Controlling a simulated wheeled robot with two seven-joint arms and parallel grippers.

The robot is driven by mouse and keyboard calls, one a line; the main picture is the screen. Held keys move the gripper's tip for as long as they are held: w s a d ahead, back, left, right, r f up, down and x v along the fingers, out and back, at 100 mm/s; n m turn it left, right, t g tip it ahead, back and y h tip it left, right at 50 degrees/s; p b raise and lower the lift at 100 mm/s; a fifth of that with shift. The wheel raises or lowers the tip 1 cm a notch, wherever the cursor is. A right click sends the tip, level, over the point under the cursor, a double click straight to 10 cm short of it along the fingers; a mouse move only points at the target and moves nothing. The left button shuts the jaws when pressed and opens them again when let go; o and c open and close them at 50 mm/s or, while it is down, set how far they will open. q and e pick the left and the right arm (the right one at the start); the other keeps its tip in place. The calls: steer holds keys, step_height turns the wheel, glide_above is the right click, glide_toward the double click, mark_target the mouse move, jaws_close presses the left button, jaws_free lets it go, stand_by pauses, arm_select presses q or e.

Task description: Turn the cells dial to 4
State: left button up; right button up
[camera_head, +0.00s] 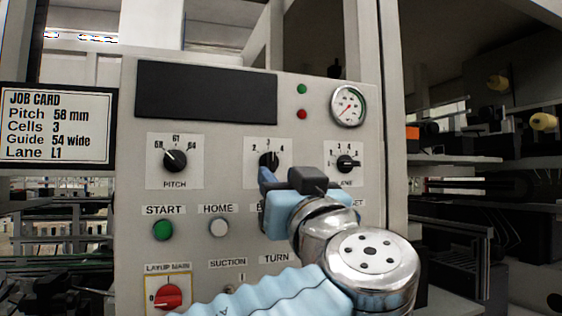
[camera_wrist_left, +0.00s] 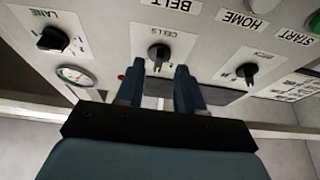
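The cells dial (camera_head: 268,159) is a black knob on a white plate marked 2, 3, 4 on the grey panel. It is partly hidden by my left gripper in the head view. In the left wrist view the cells dial (camera_wrist_left: 158,54) appears upside down, its pointer seemingly toward the middle mark, 3. My left gripper (camera_head: 266,180) is just below and in front of the dial. In the wrist view its two dark blue fingers (camera_wrist_left: 160,72) are apart, with the dial seen beyond and between their tips. Nothing is held. My right gripper is in neither view.
The pitch dial (camera_head: 175,160) is left of the cells dial, and the lane dial (camera_head: 347,163) is right. Below are the green START button (camera_head: 163,230), HOME button (camera_head: 218,228) and red main switch (camera_head: 168,297). A gauge (camera_head: 348,106) is above. The job card (camera_head: 57,126) reads Cells 3.

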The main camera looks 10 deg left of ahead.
mark_target(273, 170)
arm_select(q)
steer(key=shift+p+x, duration=0.35)
steer(key=shift+x, duration=1.25)
steer(key=shift+f, duration=0.1)
steer(key=shift+c, duration=0.4)
jaws_close()
